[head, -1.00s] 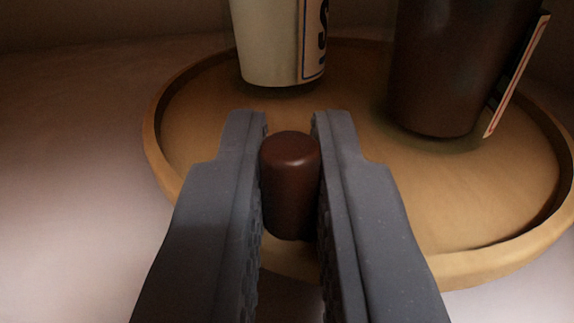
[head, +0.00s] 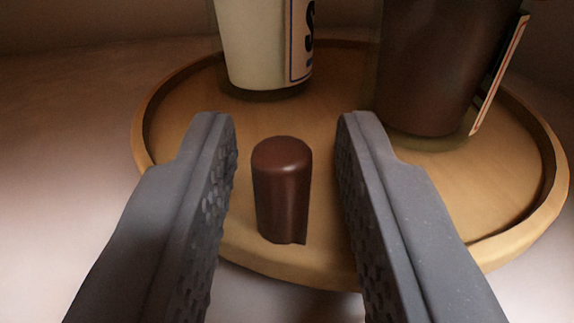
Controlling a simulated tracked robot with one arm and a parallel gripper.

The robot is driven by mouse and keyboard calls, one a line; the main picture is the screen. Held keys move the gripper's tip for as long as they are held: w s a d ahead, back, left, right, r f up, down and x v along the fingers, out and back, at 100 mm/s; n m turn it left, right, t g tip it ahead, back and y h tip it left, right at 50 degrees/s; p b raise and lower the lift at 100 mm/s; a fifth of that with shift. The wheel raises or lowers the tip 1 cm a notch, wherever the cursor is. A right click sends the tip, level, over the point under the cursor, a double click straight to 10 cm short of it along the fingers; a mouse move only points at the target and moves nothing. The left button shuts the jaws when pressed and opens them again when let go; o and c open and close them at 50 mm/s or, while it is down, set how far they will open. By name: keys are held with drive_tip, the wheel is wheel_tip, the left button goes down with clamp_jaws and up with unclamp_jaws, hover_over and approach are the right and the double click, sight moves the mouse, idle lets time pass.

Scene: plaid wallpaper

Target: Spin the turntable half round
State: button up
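The turntable (head: 200,100) is a round, light-wood tray with a raised rim, filling the middle and right of the head view. A dark brown rounded peg (head: 282,190) stands up at its near rim. My gripper (head: 287,118) is open, with one finger on each side of the peg. Gaps show between the peg and both fingers, so they are apart. The fingers hide parts of the near rim.
A cream container (head: 258,45) with a lettered label stands on the far part of the turntable. A dark brown container (head: 440,65) with a label on its right side stands at the right. Their tops are cut off. The pale surface (head: 70,150) at left is clear.

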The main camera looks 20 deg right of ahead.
drive_tip(key=b+v, duration=0.6)
drive_tip(key=v, duration=0.7)
drive_tip(key=shift+s+a+f, duration=0.15)
drive_tip(key=shift+s, duration=0.2)
idle(0.4)
